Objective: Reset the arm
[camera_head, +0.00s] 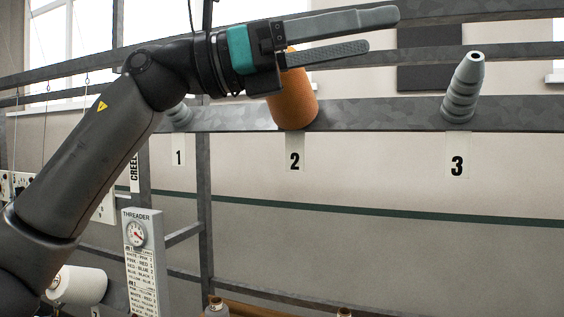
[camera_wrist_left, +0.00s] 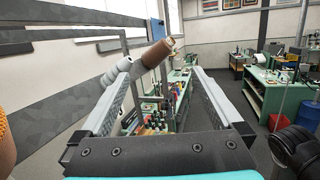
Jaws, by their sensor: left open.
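My left gripper (camera_head: 362,34) reaches in from the left in the head view, in front of the creel rail, with its fingers pointing right. It is open and empty. It also shows open in the left wrist view (camera_wrist_left: 160,85), with nothing between its fingertips close by. An orange cone (camera_head: 298,98) sits on the rail above label 2, partly hidden behind the gripper. My right gripper is not in view.
The creel rail (camera_head: 385,115) carries a bare grey peg (camera_head: 464,88) above label 3 and another peg (camera_head: 179,116) above label 1. A threader box (camera_head: 146,260) and a white cone (camera_head: 78,285) are lower left. Green workbenches (camera_wrist_left: 268,88) stand farther off.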

